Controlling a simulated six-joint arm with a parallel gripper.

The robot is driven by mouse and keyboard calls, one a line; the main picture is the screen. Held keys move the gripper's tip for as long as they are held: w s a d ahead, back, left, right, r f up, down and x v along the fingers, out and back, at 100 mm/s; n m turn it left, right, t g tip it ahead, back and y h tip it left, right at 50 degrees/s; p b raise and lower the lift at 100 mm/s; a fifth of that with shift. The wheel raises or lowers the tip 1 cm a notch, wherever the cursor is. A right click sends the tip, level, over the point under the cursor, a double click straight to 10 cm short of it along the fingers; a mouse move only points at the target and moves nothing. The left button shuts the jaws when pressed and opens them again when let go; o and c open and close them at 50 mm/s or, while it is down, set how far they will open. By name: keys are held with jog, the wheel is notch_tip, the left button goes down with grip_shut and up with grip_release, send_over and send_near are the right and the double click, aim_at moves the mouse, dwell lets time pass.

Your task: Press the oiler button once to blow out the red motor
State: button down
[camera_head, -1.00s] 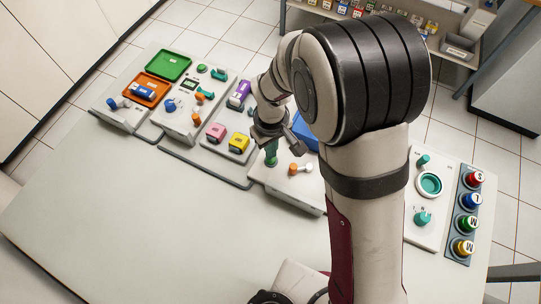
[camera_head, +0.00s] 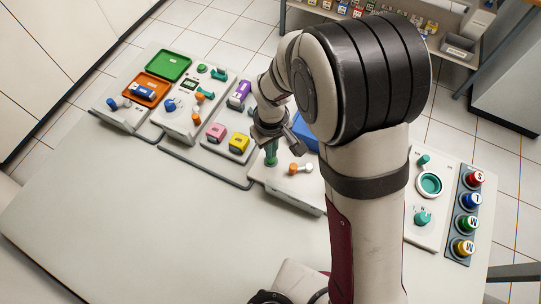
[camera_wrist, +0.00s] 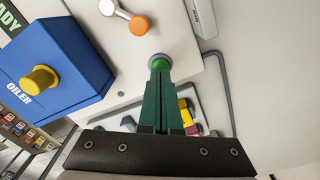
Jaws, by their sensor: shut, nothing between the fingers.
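The blue oiler (camera_wrist: 52,72) carries the word OILER and a yellow button (camera_wrist: 40,79), at the left of the wrist view. In the head view the oiler (camera_head: 306,131) is mostly hidden behind my arm. My gripper (camera_wrist: 160,66) is shut and empty, with its dark green fingers together. Its tips are at a round green part with a grey ring on the white panel (camera_wrist: 185,48), to the right of the oiler; I cannot tell whether they touch it. In the head view my gripper (camera_head: 271,161) points down over that panel. I cannot make out a red motor for certain.
An orange-tipped white lever (camera_head: 300,169) is close beside my gripper. A pink block (camera_head: 216,132) and a yellow block (camera_head: 239,143) stand to the left. A rack of lettered coloured knobs (camera_head: 460,258) is at the right. The table front (camera_head: 130,200) is clear.

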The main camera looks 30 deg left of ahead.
jog(key=shift+f, duration=1)
jog(key=shift+r, duration=3.55)
jog(key=s+d+r+m, duration=0.2)
jog(key=d+r+m, duration=0.5)
jog(key=d, duration=0.4)
jog(key=s+d+r+m+y, duration=0.1)
jog(key=s+d+r+m, duration=0.3)
jog(key=s+d+m, duration=0.6)
jog(key=shift+s+d+r+m+y, duration=0.3)
jog(key=shift+s+y, duration=0.1)
jog(key=shift+s, duration=0.7)
